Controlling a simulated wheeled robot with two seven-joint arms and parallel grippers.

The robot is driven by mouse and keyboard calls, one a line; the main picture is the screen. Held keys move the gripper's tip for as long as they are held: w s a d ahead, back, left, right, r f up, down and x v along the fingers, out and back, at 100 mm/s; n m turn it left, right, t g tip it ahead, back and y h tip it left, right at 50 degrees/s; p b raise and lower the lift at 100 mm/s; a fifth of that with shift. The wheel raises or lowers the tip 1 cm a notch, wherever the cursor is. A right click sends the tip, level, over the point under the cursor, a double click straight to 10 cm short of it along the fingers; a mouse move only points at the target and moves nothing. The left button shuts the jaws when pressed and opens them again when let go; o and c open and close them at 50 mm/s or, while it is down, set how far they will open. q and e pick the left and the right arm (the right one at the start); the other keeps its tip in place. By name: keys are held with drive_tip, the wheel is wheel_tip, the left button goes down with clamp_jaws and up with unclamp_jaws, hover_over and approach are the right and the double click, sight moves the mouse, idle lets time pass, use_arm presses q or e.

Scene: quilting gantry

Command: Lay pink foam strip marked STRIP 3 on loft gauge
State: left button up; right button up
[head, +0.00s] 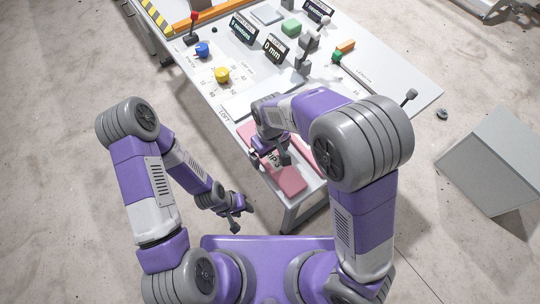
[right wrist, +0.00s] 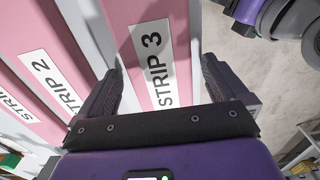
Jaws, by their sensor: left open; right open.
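The pink foam strip marked STRIP 3 (head: 291,182) lies flat at the near end of the table, partly hidden by my right arm. In the right wrist view its white label (right wrist: 154,62) shows between the fingers. My right gripper (head: 272,154) is open and empty above the strip, with one finger to each side of it in the wrist view (right wrist: 160,88); I cannot tell whether they touch it. A white plate (head: 262,97) lies by the LOFT lettering, likely the loft gauge. My left gripper (head: 234,217) is open and empty, off the table's near left side.
STRIP 2 (right wrist: 42,55) and another pink strip (right wrist: 10,95) lie beside STRIP 3. Farther back stand a yellow knob (head: 222,75), a blue knob (head: 203,49), a 0 mm display (head: 273,48) and levers. A grey box (head: 490,158) stands right of the table.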

drive_tip(key=shift+c, duration=0.5)
drive_tip(key=c, duration=1)
